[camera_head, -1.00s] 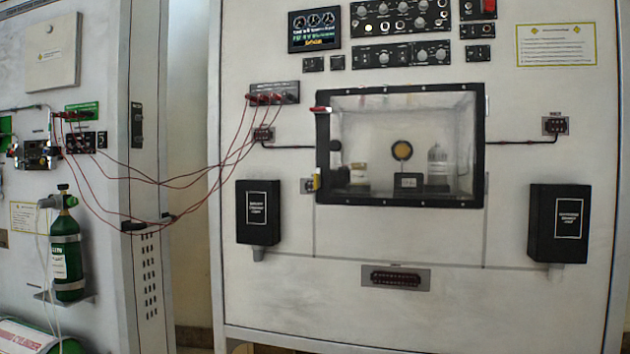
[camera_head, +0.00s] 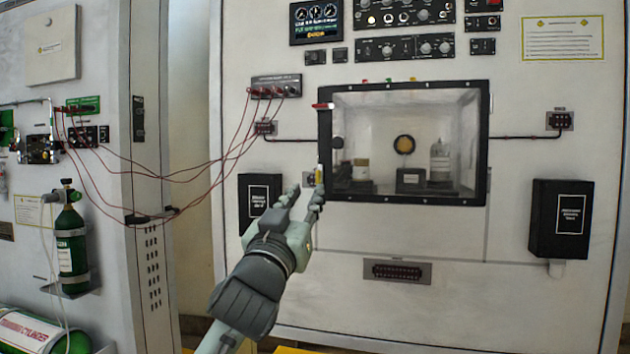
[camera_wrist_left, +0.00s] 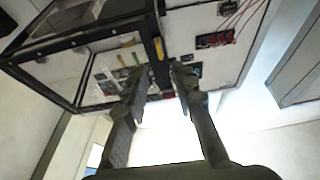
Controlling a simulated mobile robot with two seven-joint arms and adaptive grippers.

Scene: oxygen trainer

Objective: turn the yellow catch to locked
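The yellow catch (camera_head: 319,174) is a small upright yellow piece at the lower left edge of the black-framed window (camera_head: 402,199) on the large panel. My left gripper (camera_head: 308,193) reaches up from below, its fingertips close to the catch. In the left wrist view the two fingers of my left gripper (camera_wrist_left: 159,74) stand apart, and the yellow catch (camera_wrist_left: 158,49) shows between and beyond their tips. I see no clear contact. The gripper partly covers the area around the catch in the head view. My right gripper is not in view.
Red cables (camera_head: 235,150) hang left of the window. A black box (camera_head: 259,200) is just left of my gripper, and another (camera_head: 560,219) stands at right. The panel below the window is mostly clear.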

